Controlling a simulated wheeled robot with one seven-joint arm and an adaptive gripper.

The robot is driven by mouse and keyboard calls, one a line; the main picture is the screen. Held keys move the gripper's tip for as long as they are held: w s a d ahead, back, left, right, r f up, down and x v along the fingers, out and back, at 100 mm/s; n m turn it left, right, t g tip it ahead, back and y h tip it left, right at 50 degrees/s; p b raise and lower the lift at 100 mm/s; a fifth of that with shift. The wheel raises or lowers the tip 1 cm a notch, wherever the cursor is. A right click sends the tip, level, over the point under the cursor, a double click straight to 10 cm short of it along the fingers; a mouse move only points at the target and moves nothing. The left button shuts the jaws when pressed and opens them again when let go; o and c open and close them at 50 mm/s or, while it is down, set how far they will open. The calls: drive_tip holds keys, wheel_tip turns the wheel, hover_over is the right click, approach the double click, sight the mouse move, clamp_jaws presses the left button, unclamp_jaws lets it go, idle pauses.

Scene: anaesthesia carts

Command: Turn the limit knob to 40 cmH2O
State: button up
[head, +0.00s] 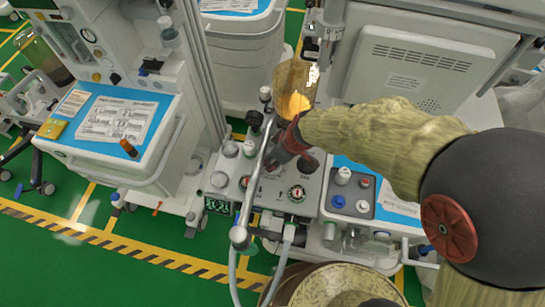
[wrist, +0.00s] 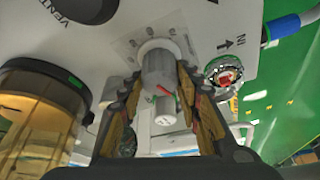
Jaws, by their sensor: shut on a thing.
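The limit knob (wrist: 160,72) is a grey cylinder with a narrower stem and a red pointer line. It stands on a white panel with a printed number scale around its base; the digits are too blurred to read. My gripper (wrist: 160,88) has one finger on each side of the knob and is shut on it. In the head view my gripper (head: 283,150) reaches down to the white machine panel (head: 310,192), and its body hides the knob there. The pointer's exact reading cannot be told.
An amber canister (wrist: 38,120) stands close left of my gripper, beside a black knob (wrist: 92,8) near "VENT" lettering. A round gauge (wrist: 226,75) is at the right. A metal pole arm (head: 258,165) crosses in front of the panel. A cart with a blue top (head: 75,150) stands left.

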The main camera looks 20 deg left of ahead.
drive_tip(key=o, duration=1.2)
drive_tip(key=shift+c, duration=0.2)
drive_tip(key=v, duration=1.2)
drive_tip(key=shift+d, duration=0.1)
